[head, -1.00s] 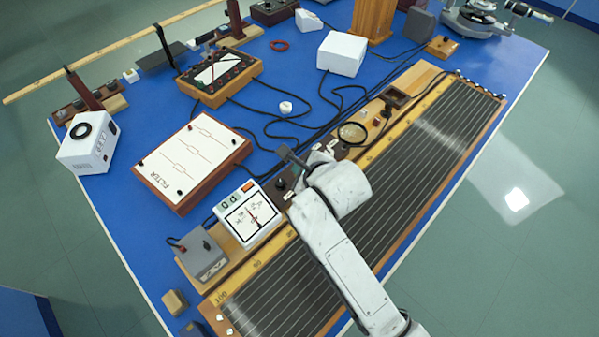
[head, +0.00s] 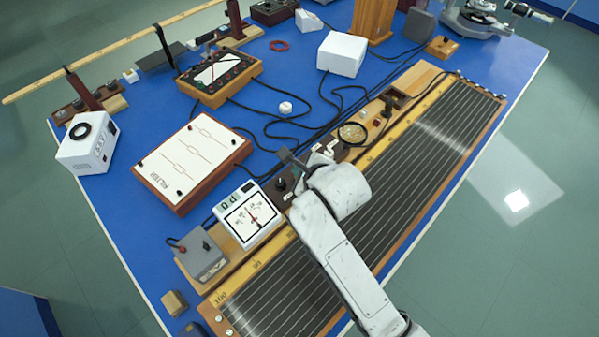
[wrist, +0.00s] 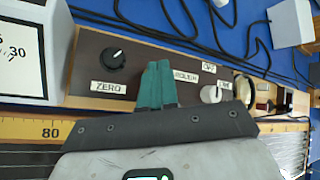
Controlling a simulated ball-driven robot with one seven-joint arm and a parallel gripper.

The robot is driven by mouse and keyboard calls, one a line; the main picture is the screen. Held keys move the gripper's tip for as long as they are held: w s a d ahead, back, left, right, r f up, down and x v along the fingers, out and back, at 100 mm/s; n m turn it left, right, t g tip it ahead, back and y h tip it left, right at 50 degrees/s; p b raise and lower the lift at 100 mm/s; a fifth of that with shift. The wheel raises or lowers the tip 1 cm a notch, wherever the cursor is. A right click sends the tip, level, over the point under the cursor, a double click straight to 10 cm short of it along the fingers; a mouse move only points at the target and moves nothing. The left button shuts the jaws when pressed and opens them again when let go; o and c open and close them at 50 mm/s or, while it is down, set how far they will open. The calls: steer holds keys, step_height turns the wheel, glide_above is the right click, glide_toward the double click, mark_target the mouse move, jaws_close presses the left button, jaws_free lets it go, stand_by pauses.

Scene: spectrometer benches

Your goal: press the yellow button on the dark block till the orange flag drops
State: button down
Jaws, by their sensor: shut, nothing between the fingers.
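The dark block (wrist: 90,62) carries a black knob labelled ZERO and a grey-white knob; it also shows in the head view (head: 290,197), partly behind my arm. My gripper (wrist: 158,66) is shut and empty, its teal fingers over the block between the ZERO and ROUGH labels. No yellow button shows; the fingers may cover it, and I cannot tell whether they touch it. The white meter (head: 250,219) left of my arm has a dark window at its upper right. No orange flag shows there.
Black cables cross the blue top behind the block.

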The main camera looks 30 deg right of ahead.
steer(key=shift+r+p, duration=0.75)
steer(key=shift+r, duration=0.05)
steer(key=shift+r, duration=0.15)
step_height(320, 180, up, 5)
steer(key=p, duration=0.5)
